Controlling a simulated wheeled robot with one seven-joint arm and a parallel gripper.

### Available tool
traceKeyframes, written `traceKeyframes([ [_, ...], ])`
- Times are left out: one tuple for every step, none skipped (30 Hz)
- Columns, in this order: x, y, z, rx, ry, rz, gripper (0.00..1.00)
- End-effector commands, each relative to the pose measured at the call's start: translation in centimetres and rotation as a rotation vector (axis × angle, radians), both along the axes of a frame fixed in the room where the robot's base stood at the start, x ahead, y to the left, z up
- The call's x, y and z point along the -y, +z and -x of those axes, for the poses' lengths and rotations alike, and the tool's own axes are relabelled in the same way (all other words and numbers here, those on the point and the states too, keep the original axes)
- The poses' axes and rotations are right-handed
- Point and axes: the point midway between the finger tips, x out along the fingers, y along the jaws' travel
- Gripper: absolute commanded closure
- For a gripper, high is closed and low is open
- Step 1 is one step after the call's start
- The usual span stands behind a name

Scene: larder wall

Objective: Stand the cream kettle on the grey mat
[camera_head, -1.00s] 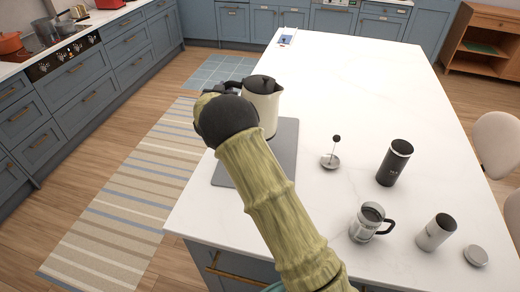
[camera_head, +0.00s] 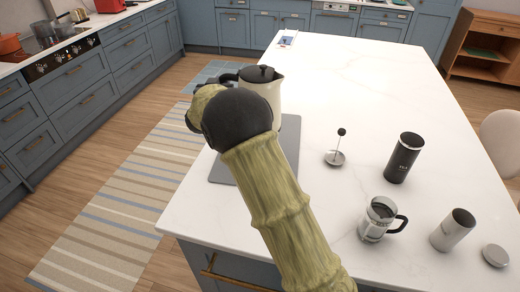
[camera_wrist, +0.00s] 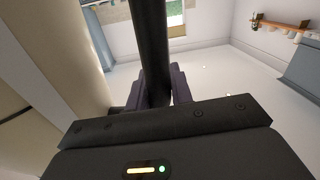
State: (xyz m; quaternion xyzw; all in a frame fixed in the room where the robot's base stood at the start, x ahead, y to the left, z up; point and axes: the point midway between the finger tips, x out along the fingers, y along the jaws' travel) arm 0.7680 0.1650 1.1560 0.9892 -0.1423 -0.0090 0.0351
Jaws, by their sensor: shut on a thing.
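The cream kettle (camera_head: 264,92) with a black lid and handle is upright at the grey mat (camera_head: 290,140) on the white island. My arm hides its lower part and most of the mat, so I cannot tell whether its base touches the mat. In the wrist view my gripper (camera_wrist: 158,92) is shut on the kettle's dark handle (camera_wrist: 152,45), which passes between the two fingers. The kettle's cream body (camera_wrist: 45,70) fills the left of that view.
Right of the mat stand a press plunger (camera_head: 337,152), a black canister (camera_head: 403,158), a glass coffee press (camera_head: 378,220), a steel cup (camera_head: 452,230) and a round lid (camera_head: 495,256). A small blue item (camera_head: 287,39) lies at the far left corner. The island's far half is clear.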

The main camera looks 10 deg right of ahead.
Motion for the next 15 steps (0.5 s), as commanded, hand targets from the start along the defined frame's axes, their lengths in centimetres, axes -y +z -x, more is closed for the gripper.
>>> traceKeyframes([
  [0.1, 0.4, 0.0, 0.008, -0.001, 0.006, 1.00],
  [0.1, 0.5, 0.1, 0.007, -0.001, 0.007, 1.00],
  [0.0, 0.5, 0.1, 0.007, 0.001, 0.008, 1.00],
  [-0.1, 0.6, 0.1, 0.007, 0.001, 0.008, 1.00],
  [-0.1, 0.6, 0.1, 0.007, 0.002, 0.008, 1.00],
  [-0.2, 0.6, 0.1, 0.007, 0.003, 0.008, 1.00],
  [-0.3, 0.6, 0.1, 0.007, 0.004, 0.008, 1.00],
  [-0.4, 0.6, 0.2, 0.007, 0.005, 0.008, 1.00],
  [-0.4, 0.6, 0.2, 0.007, 0.005, 0.008, 1.00],
  [-0.4, 0.5, 0.2, 0.007, 0.006, 0.008, 1.00],
  [-0.4, 0.5, 0.2, 0.007, 0.006, 0.008, 1.00],
  [-0.4, 0.4, 0.2, 0.007, 0.006, 0.008, 1.00],
  [-0.4, 0.2, 0.1, 0.005, 0.006, 0.009, 1.00],
  [-0.4, 0.0, 0.2, 0.005, 0.006, 0.009, 1.00],
  [-0.5, -0.5, 0.2, 0.004, 0.005, 0.009, 1.00],
])
